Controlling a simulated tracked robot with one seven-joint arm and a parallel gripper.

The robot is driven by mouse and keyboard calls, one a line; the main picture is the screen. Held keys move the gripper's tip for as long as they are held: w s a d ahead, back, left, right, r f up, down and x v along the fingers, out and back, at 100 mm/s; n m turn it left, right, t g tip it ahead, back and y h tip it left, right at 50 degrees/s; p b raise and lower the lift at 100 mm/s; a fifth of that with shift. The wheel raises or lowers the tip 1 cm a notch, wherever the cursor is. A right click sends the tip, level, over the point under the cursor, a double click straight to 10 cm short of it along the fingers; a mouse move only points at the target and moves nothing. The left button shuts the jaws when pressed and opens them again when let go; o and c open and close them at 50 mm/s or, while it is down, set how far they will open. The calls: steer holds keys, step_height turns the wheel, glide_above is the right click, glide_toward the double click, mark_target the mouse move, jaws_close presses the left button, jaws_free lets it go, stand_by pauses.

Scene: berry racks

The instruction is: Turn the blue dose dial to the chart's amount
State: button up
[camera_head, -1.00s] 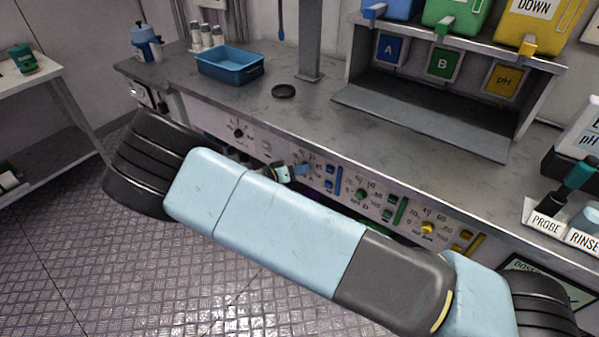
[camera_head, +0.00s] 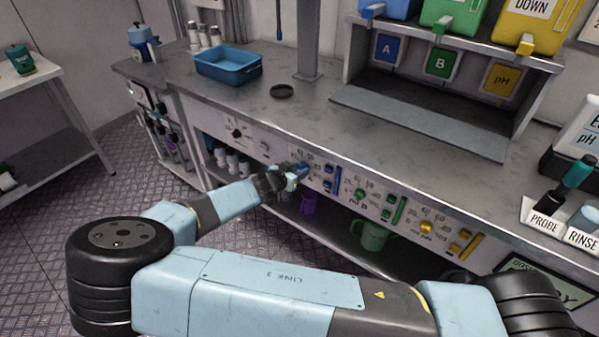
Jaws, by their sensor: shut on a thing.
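The blue dose dial (camera_head: 303,168) is on the front panel of the bench, left of the green dial (camera_head: 361,194) and the yellow dial (camera_head: 427,227). My gripper (camera_head: 296,176) is at the panel, shut on the blue dial. The fingers and part of the dial's scale are small and partly hidden, so I cannot read the pointer's setting.
Blue, green and yellow containers stand on the shelf above the A, B and pH plates. A blue tray (camera_head: 229,65) and a dark round dish (camera_head: 282,91) are on the worktop. A green jug (camera_head: 374,237) and a purple cup (camera_head: 308,203) stand under the panel.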

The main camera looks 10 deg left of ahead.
steer(key=shift+d, duration=0.15)
steer(key=o, duration=1)
steer(key=shift+o, duration=0.2)
steer(key=v, duration=1.3)
steer(key=shift+s, duration=0.3)
steer(key=shift+r, duration=0.1)
